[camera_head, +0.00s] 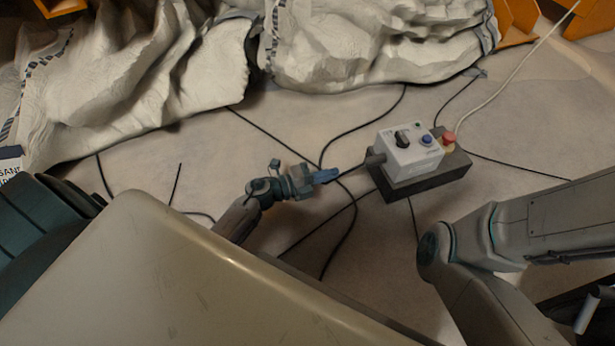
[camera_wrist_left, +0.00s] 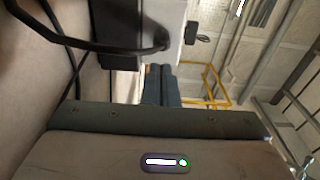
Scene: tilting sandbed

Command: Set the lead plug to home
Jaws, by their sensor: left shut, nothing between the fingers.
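A white control box (camera_head: 408,153) sits on a dark block (camera_head: 425,180) on the floor, right of centre in the head view. A grey plug (camera_head: 375,159) sticks out of its left side, with a black lead running from it. In the left wrist view the box (camera_wrist_left: 172,18) is at the top, with the dark lead (camera_wrist_left: 130,48) curving into its side. My left gripper (camera_head: 328,176) is shut and empty, a short way left of the plug. Its closed blue-grey fingers (camera_wrist_left: 161,80) point toward the box in the wrist view. My right arm shows, but its gripper is not in view.
The box carries a black knob (camera_head: 403,138) and a blue button (camera_head: 427,139); a red button (camera_head: 449,139) is beside it. Several black cables lie across the floor. A beige panel fills the lower left.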

